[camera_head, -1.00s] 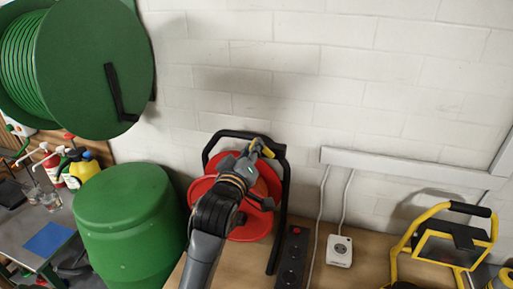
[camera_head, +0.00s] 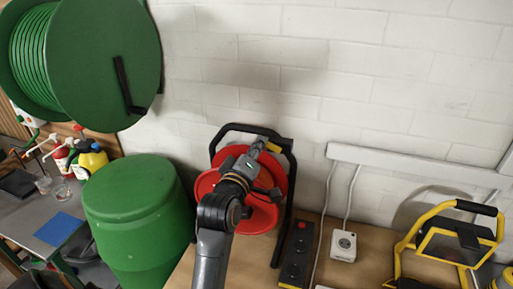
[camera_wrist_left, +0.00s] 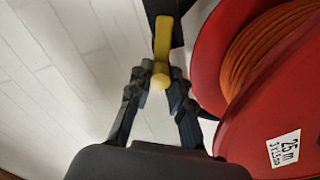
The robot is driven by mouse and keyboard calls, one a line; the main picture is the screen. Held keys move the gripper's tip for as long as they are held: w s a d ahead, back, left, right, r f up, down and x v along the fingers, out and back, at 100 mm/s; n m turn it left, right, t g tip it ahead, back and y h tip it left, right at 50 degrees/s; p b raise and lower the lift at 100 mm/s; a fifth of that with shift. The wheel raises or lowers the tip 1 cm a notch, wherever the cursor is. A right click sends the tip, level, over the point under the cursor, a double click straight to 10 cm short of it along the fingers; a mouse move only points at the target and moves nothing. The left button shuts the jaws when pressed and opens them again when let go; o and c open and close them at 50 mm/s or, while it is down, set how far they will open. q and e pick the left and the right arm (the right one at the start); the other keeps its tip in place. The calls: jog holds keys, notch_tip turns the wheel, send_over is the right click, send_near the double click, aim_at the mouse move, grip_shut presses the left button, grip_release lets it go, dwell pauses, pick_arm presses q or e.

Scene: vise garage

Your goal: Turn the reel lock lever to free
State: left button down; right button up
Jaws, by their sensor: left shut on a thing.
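The red cable reel (camera_head: 270,211) stands on the bench in a black tube frame (camera_head: 289,200). A small yellow lever (camera_head: 273,148) sits at the top of the frame. In the left wrist view the lever (camera_wrist_left: 162,38) has a rounded yellow end and lies against a black frame bar. My left gripper (camera_head: 262,149) is at the top of the reel, shut on the lever's end. Its dark fingers (camera_wrist_left: 160,84) flank the lever in the wrist view. My left arm hides part of the reel. My right gripper is not in view.
A green drum (camera_head: 137,215) stands left of my arm, below a large green hose reel (camera_head: 95,70). Right of the red reel are a black power strip (camera_head: 297,255), a white socket box (camera_head: 343,246) and a yellow-framed work lamp (camera_head: 450,240). The wall is close behind.

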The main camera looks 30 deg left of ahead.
pick_arm(q)
jog(key=c, duration=1.2)
grip_release()
jog(key=shift+a, duration=0.1)
notch_tip(320, 180, up, 10)
